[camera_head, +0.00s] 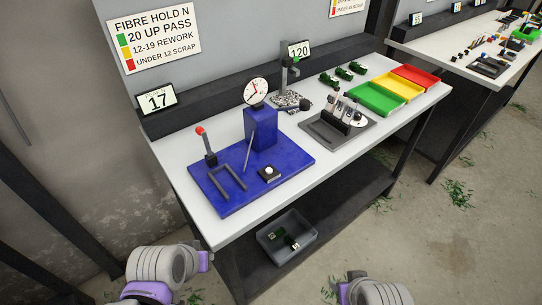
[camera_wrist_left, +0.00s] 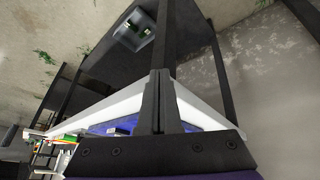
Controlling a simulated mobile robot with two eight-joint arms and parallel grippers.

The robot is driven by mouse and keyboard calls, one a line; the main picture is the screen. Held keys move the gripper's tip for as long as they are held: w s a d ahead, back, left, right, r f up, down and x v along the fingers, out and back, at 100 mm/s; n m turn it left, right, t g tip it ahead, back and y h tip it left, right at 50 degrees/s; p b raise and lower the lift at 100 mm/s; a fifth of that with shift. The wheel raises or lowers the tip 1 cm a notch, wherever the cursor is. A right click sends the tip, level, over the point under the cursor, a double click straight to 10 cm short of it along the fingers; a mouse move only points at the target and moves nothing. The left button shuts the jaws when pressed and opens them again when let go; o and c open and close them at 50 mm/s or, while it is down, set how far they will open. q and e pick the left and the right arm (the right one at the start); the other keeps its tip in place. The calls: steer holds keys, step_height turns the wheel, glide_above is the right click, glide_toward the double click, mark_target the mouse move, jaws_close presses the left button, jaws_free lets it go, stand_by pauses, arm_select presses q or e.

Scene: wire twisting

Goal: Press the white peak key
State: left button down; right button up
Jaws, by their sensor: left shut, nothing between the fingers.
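The white peak key (camera_head: 269,171) is a small white round button on a black block, near the front of a blue base plate (camera_head: 229,201) on the white bench. A blue post with a round dial gauge (camera_head: 256,92) stands behind it. My left gripper shows in the left wrist view (camera_wrist_left: 160,73), with its two dark fingers together and nothing between them. It is apart from the key, with the bench edge beyond it. In the head view only my arm parts show at the bottom edge; both grippers' fingertips are out of that view.
A red-knobbed lever (camera_head: 201,131) and a fork-shaped frame stand left of the key. A grey tool tray (camera_head: 362,138) and green, yellow and red trays (camera_head: 377,99) lie to the right. A grey bin (camera_head: 286,250) sits on the lower shelf. A display (camera_head: 158,101) reads 17.

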arm_select(q)
step_height(320, 180, up, 5)
steer(key=w+d+p, duration=0.1)
steer(key=w+d, duration=0.1)
steer(key=w, duration=0.1)
step_height(320, 180, up, 11)
steer(key=t+h, duration=0.1)
steer(key=h, duration=0.4)
glide_above(269, 170)
steer(key=shift+s+a+f+n+b, duration=0.15)
steer(key=shift+s+a+n+b, duration=0.15)
steer(key=shift+s+b, duration=0.1)
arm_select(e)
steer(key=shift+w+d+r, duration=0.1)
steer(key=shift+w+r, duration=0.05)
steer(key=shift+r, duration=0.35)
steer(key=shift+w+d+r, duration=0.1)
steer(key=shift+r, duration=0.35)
arm_select(q)
step_height(269, 170, down, 8)
steer(key=b, duration=0.5)
steer(key=shift+b, duration=0.4)
steer(key=shift+f, duration=0.45)
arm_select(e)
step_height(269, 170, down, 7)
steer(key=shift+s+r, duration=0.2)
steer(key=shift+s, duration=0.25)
